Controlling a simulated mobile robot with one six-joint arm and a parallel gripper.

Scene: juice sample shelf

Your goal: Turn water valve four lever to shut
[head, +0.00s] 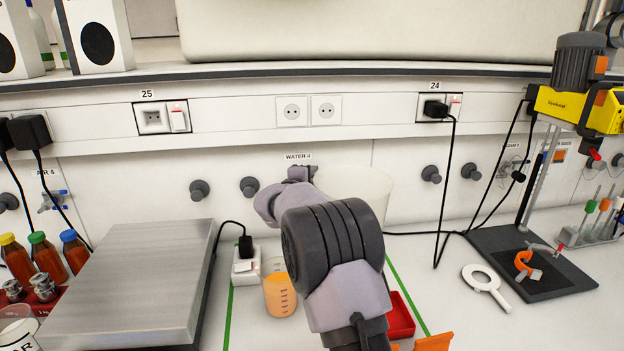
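The label WATER 4 (298,156) is on the white wall panel, a little left of the picture's middle. The valve below it is hidden behind my arm, so I cannot see its lever or which way it points. My arm reaches up from the bottom towards this spot. A small dark part at its far end, seemingly my gripper (300,173), is right under the label. I cannot tell whether it touches the lever, or whether its fingers are open or shut.
A whitish tub (362,188) stands just right of my arm's end. A beaker of orange liquid (279,292) and a power strip (246,264) are left of the arm. A steel-topped box (135,285) fills the left. A red tray (401,318) and magnifier (487,285) lie right.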

